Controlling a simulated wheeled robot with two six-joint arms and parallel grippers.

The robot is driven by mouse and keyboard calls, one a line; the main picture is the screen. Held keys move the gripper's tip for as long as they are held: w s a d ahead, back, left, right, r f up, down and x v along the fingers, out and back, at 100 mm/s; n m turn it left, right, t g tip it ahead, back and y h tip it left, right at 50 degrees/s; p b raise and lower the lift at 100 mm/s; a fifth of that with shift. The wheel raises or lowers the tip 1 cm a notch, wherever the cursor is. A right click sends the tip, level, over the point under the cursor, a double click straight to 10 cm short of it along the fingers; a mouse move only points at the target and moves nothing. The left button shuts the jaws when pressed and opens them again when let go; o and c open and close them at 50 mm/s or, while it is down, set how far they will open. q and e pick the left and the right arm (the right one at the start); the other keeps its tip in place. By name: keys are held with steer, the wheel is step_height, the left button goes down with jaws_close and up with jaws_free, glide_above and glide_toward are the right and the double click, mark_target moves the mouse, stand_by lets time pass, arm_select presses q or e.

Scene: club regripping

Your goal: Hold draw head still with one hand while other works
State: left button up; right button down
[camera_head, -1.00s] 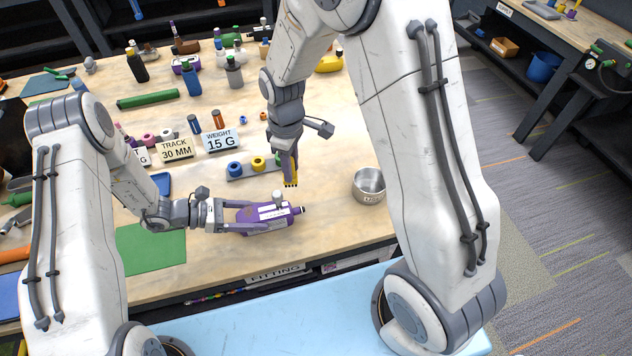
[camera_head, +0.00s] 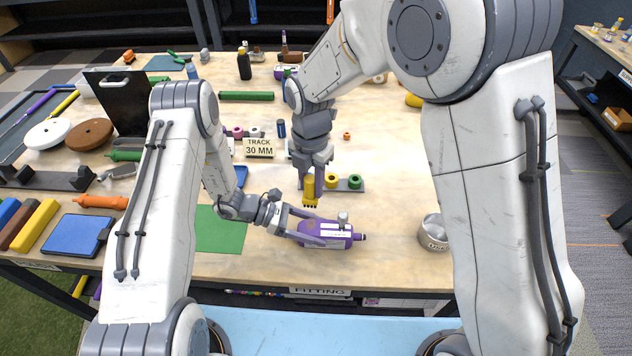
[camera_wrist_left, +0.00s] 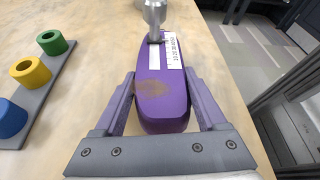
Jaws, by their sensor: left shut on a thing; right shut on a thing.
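The purple draw head (camera_head: 338,229) lies on the bench with its short metal neck upward and a white label on top. My left gripper (camera_head: 307,234) is shut around its body, one finger on each side. The left wrist view shows the purple head (camera_wrist_left: 162,105) between both fingers. My right gripper (camera_head: 310,178) is shut on a yellow piece with a dark toothed lower end (camera_head: 309,192). It hangs pointing down behind the head, apart from it, in front of the left end of the ring rack.
The grey rack (camera_wrist_left: 38,90) holds blue, yellow and green rings. The blue ring (camera_wrist_left: 10,118) is hidden in the head view. A metal cup (camera_head: 434,232) stands to the right. A green mat (camera_head: 222,232) lies left. A "TRACK 30 MM" sign (camera_head: 259,148) stands behind.

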mark_target(312, 203)
steer(key=shift+f, duration=4.1)
steer(key=shift+f, duration=0.4)
steer(key=shift+w, duration=0.15)
steer(key=shift+w+r, duration=0.1)
steer(key=shift+w, duration=0.45)
steer(key=shift+s+r, duration=0.1)
steer(key=shift+s, duration=1.15)
